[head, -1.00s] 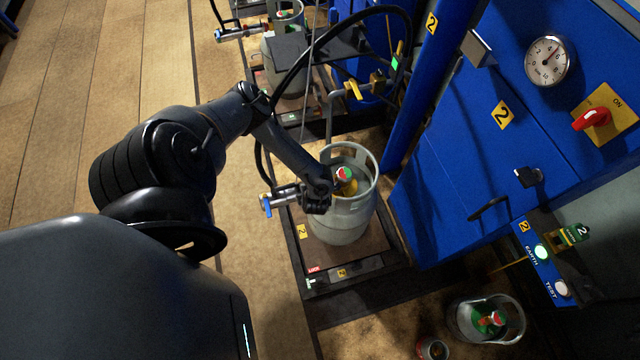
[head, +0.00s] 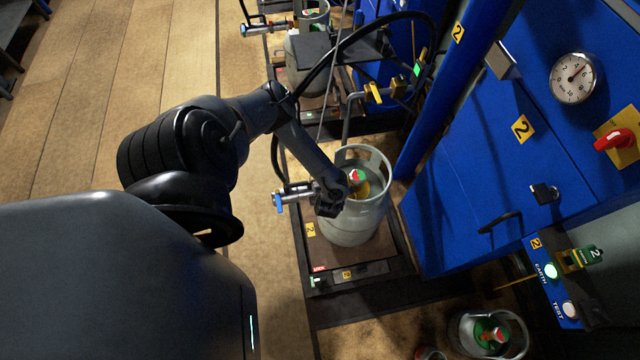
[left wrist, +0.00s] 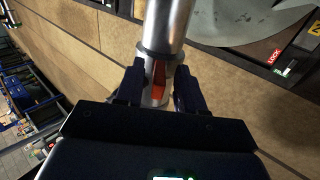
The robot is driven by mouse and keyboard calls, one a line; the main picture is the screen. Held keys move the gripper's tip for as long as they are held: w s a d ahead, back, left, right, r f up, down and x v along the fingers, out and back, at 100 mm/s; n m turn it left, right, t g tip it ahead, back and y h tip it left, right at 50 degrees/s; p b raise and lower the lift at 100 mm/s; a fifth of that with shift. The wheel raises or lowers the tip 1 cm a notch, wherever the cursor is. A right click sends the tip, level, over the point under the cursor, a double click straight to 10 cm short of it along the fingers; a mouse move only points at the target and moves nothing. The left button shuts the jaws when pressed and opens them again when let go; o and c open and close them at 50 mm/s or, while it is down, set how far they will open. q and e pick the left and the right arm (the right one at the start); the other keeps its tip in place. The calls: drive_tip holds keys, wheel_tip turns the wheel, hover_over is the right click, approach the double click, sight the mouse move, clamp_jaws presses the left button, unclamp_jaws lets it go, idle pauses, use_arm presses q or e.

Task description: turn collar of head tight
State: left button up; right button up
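The filling head (head: 293,194) is a silvery metal tube with a blue end, lying level at the left side of the grey gas cylinder (head: 350,228). The cylinder stands upright inside its collar guard, with a red and green valve top (head: 356,177). My left gripper (head: 330,200) is at the head's right end, beside the valve. In the left wrist view the two fingers (left wrist: 158,85) stand on either side of the metal head (left wrist: 166,25), just below a wider ring, the collar perhaps (left wrist: 160,50). A red part shows between them. Whether they press on it is unclear. My right gripper is out of view.
The cylinder stands on a dark-framed scale (head: 347,277). Blue panels with a gauge (head: 573,78) and a red switch (head: 614,140) rise on the right. A black hose (head: 340,45) arches behind. Another cylinder (head: 488,334) is at lower right. The wooden floor at left is clear.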

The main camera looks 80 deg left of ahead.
use_arm(q)
drive_tip(key=shift+r, duration=0.1)
drive_tip(key=p+v, duration=0.6)
drive_tip(key=v, duration=0.4)
drive_tip(key=shift+d+r, duration=0.2)
drive_tip(key=shift+d, duration=0.05)
